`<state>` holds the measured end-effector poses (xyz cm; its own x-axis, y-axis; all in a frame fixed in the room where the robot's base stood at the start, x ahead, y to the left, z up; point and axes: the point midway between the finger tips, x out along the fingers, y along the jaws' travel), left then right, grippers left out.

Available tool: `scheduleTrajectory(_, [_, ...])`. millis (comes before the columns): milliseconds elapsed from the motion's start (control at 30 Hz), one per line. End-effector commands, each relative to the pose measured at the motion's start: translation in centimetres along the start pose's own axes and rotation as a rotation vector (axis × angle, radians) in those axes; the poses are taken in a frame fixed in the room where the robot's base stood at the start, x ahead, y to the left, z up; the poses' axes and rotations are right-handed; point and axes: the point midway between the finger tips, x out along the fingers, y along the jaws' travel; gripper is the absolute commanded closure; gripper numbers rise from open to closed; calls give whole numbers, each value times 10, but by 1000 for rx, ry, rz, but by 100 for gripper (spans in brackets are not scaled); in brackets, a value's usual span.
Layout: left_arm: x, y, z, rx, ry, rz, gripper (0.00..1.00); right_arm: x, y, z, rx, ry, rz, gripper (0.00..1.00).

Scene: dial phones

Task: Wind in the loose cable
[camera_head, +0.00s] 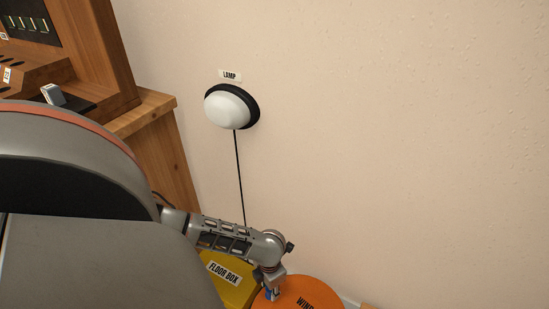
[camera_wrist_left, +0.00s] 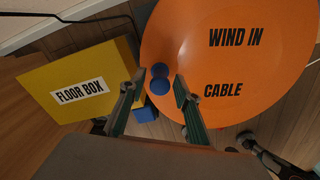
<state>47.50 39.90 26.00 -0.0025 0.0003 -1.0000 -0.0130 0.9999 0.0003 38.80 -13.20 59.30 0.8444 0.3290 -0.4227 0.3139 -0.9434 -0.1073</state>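An orange drum marked "WIND IN CABLE" (camera_head: 318,291) is at the bottom of the head view. Its broad face (camera_wrist_left: 235,80) fills the upper right of the left wrist view. A blue knob (camera_wrist_left: 160,70) shows at the drum's left side, with more blue parts below it. My left gripper (camera_head: 270,291) is at the drum's left edge. In the left wrist view its fingers (camera_wrist_left: 159,79) are open, one on each side of the blue knob; contact cannot be told. A black cable (camera_wrist_left: 75,19) runs along the floor towards the yellow box.
A yellow floor box (camera_head: 226,276) stands left of the drum, close to my left gripper. A round white lamp (camera_head: 229,107) is on the wall, with a black cord (camera_head: 239,175) hanging down. A wooden cabinet (camera_head: 160,150) stands at the left. The wall at right is bare.

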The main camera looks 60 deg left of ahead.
Motion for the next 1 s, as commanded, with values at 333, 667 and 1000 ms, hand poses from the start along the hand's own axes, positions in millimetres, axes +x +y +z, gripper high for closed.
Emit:
scheduleTrajectory(333, [8, 0, 2, -1, -5, 0, 68, 1, -6, -2, 36, 13, -10, 59])
scheduleTrajectory(667, [8, 0, 2, -1, -3, 0, 100, 1, -6, -2, 34, 12, -9, 59])
scheduleTrajectory(1000, [6, -2, -6, -69, -5, 0, 100, 0, 4, -12, -27, 17, 11, 59])
